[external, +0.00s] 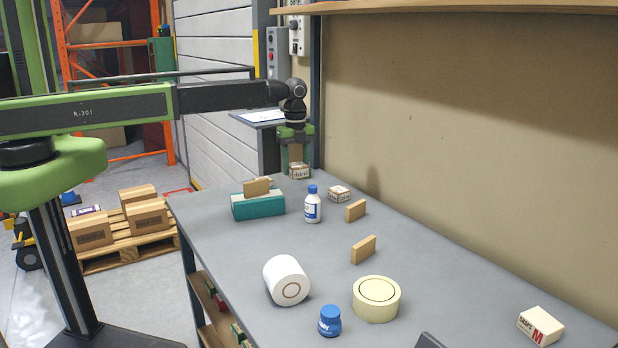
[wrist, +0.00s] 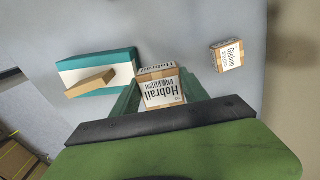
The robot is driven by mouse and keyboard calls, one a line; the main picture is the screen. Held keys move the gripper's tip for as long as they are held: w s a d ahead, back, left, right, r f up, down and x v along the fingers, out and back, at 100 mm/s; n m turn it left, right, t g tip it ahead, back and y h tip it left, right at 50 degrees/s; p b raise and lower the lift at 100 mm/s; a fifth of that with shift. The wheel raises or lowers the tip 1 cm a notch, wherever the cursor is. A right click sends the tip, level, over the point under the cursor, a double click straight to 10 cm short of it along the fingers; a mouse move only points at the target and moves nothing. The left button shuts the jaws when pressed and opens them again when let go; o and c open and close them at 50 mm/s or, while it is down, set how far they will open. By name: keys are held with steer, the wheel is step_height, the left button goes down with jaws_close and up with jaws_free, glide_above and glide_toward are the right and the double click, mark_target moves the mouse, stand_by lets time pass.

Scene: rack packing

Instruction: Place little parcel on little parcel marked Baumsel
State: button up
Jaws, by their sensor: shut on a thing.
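My gripper (external: 297,150) points down near the far end of the table in the external view. Its green fingers (wrist: 158,94) are shut on a little parcel (external: 299,172), which is brown with white labels. In the wrist view this parcel (wrist: 162,92) reads "Hobraii". I cannot tell whether it touches the table. Another little parcel (external: 339,193) lies on the table to the right of it, apart from my gripper. It also shows at upper right in the wrist view (wrist: 229,55), with a label too small to read surely. I see no readable "Baumsel" mark.
A teal box (external: 258,208) with a wooden block (external: 257,187) on top stands left of a white bottle (external: 312,206). Wooden blocks (external: 364,249), a white roll (external: 286,280), a tape roll (external: 376,299), a blue jar (external: 330,321) and a white box (external: 540,325) lie nearer.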

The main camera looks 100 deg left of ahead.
steer(key=s+r+n+p, duration=0.1)
steer(key=s+r+p, duration=0.3)
steer(key=s, duration=0.8)
steer(key=s+a+f+b, duration=0.1)
steer(key=a+f+b, duration=0.1)
steer(key=a, duration=0.1)
steer(key=s+a+f+b, duration=0.1)
steer(key=a+f+b, duration=0.2)
steer(key=a, duration=0.1)
steer(key=s+a+f+b, duration=0.1)
steer(key=a+f+b, duration=0.1)
steer(key=a, duration=0.2)
steer(key=shift+s+f, duration=0.15)
steer(key=shift+s, duration=0.15)
steer(key=shift+s+a, duration=0.1)
steer(key=shift+a, duration=0.1)
step_height(320, 180, down, 4)
steer(key=b, duration=0.5)
steer(key=shift+f, duration=0.2)
steer(key=shift+r+p, duration=0.3)
steer(key=shift+f, duration=0.2)
steer(key=o, duration=1.4)
